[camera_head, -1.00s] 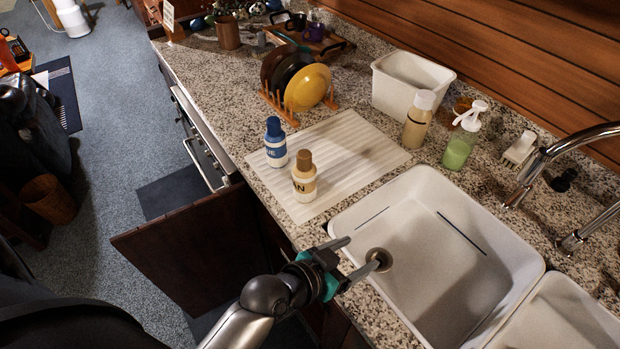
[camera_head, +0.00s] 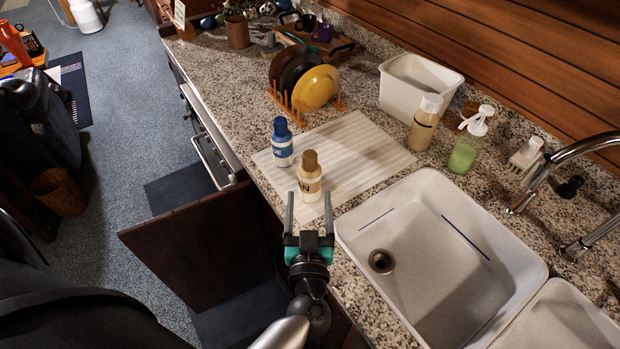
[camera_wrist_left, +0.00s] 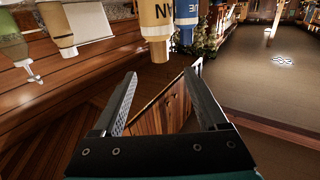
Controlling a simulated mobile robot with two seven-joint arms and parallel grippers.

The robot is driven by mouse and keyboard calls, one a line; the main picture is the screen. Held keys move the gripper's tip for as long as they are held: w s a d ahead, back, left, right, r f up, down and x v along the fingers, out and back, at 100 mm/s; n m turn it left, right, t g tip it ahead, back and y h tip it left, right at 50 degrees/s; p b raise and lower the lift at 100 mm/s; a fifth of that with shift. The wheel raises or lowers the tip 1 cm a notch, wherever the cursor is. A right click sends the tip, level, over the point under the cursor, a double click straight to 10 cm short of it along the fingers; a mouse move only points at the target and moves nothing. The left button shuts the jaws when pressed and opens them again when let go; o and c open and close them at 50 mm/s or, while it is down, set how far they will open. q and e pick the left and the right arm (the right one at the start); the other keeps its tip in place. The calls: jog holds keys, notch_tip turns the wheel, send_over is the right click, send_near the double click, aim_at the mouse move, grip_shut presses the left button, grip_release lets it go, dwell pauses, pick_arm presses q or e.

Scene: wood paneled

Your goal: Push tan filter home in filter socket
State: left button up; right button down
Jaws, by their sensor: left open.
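The tan filter (camera_head: 309,184) is a cream bottle with a tan cap and dark lettering, upright on the ribbed drainboard mat (camera_head: 352,163). I cannot make out a filter socket. My right gripper is not in view.
The sink (camera_head: 420,250) lies right of the mat. A dark cabinet door (camera_head: 200,250) stands open below the counter at left. A soap pump (camera_head: 464,155), a bottle (camera_head: 424,128), a white bin (camera_head: 415,90) and a plate rack (camera_head: 296,108) stand behind.

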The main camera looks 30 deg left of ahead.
aim_at(308, 164)
pick_arm(q)
jog(key=x, duration=1)
jog(key=shift+a, duration=0.2)
jog(key=x, duration=0.3)
jog(key=b+x, duration=0.1)
jog(key=x, duration=0.1)
jog(key=shift+w+d+r, duration=0.1)
jog(key=shift+r, duration=0.2)
grip_shut()
dwell(0.8)
